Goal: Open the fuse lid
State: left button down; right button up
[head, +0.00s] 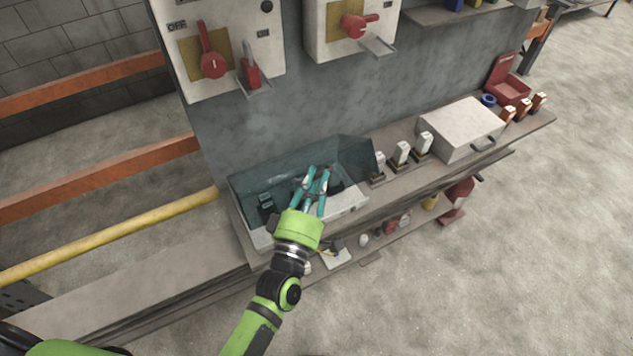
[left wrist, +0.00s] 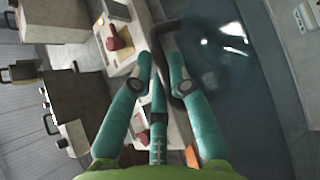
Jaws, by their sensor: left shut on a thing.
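The fuse lid (head: 265,177) is a see-through dark teal cover on a pale box (head: 245,230) on the bench. It also shows in the left wrist view as a dark glossy sheet (left wrist: 215,50). A dark curved handle (left wrist: 165,52) shows by the lid's edge. My left gripper (head: 314,180), with teal fingers, is over the front of the box. In the left wrist view its fingertips (left wrist: 160,75) are closed around the handle, hiding part of it. I cannot tell exactly how far the lid is tilted. My right gripper is not in view.
To the right stand several white-topped fuses (head: 402,152), a closed grey-white box (head: 460,128) and an open red box (head: 508,90). Switch panels with red handles (head: 212,65) hang above. A lower shelf (head: 372,258) holds small items. A yellow rail (head: 110,236) runs at left.

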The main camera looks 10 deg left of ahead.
pick_arm(q)
jog(key=shift+r, duration=0.1)
jog(key=c, duration=1.1)
grip_release()
jog(key=shift+c, duration=0.2)
jog(key=shift+s, duration=0.1)
